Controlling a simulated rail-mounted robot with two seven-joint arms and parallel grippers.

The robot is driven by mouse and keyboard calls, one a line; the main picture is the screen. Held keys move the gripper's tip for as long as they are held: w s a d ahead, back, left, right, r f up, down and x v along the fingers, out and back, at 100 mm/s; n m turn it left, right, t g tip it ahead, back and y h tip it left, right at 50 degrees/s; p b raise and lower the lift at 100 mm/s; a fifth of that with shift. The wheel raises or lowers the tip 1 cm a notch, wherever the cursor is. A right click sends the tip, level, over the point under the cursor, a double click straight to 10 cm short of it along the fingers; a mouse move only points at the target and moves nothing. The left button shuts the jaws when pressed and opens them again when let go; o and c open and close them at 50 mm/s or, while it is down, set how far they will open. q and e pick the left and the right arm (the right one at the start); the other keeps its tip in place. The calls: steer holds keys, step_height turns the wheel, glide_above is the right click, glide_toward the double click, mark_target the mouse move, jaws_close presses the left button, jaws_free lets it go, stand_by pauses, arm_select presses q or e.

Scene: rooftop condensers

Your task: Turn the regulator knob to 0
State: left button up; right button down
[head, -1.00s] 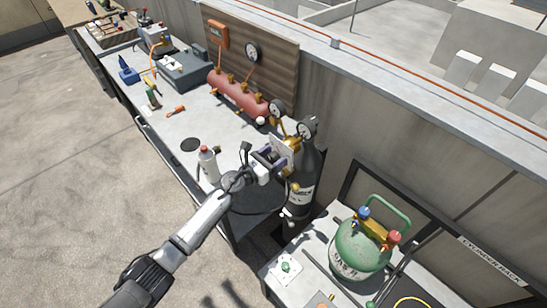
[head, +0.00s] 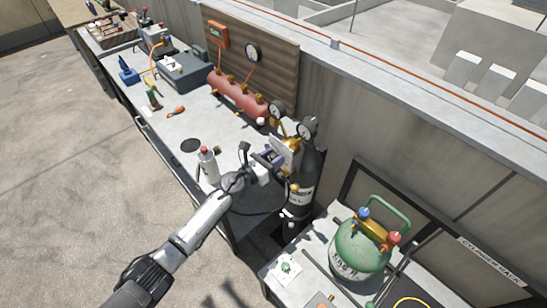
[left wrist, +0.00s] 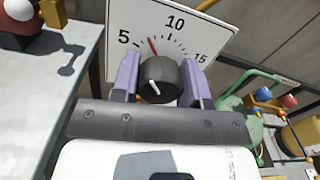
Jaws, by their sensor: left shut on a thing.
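The regulator knob (left wrist: 158,82) is dark and round with a white mark, seen in the left wrist view in front of a white dial plate (left wrist: 172,28). The plate shows 5, 10 and 15, and a red pointer stands between 5 and 10. The 0 is not visible. My left gripper (left wrist: 160,85) is shut on the knob, one purple finger on each side. In the head view, my left gripper (head: 272,160) is at the regulator on top of the dark cylinder (head: 302,185); the knob is hidden there. My right gripper is not in view.
A green tank (head: 360,248) with a gauge manifold stands at the right. A white bottle (head: 208,165) stands on the bench left of my gripper. A red manifold (head: 238,93) lies behind.

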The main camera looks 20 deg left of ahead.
arm_select(q)
steer(key=n+p, duration=0.1)
steer(key=n, duration=0.4)
steer(key=shift+p, duration=0.35)
steer(key=n+p, duration=0.1)
steer(key=n, duration=0.3)
steer(key=shift+n, duration=0.3)
steer(key=n+p, duration=0.2)
steer(key=n, duration=0.4)
steer(key=shift+p, duration=0.35)
steer(key=shift+f+n+p, duration=0.1)
steer(key=shift+n+p, duration=0.45)
steer(key=shift+n, duration=1.55)
steer(key=o, duration=0.9)
steer(key=shift+o, duration=0.2)
